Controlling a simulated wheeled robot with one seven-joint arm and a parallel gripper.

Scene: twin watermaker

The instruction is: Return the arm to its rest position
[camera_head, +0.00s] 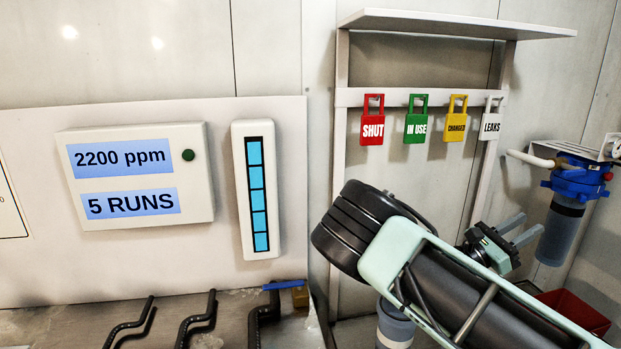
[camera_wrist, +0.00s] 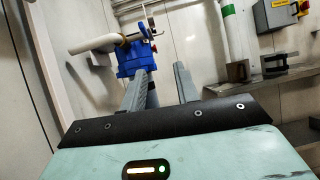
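My gripper (camera_head: 518,229) is at the right in the head view, at the end of my raised arm. Its two grey fingers are spread apart with nothing between them. In the wrist view the fingers of my gripper (camera_wrist: 160,90) also stand apart and empty. Beyond them is a blue filter head (camera_wrist: 132,58) with a white pipe. In the head view the same blue filter head (camera_head: 578,178) with a dark bowl is just right of the fingers; whether they touch cannot be told. My arm hides part of the rack and the floor behind it.
A rack (camera_head: 425,97) holds red, green, yellow and white tags under a shelf (camera_head: 455,24). A red bin (camera_head: 575,312) is at lower right. A panel reading 2200 ppm and 5 RUNS (camera_head: 137,176), a level gauge (camera_head: 256,190) and black handles (camera_head: 197,318) are at left.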

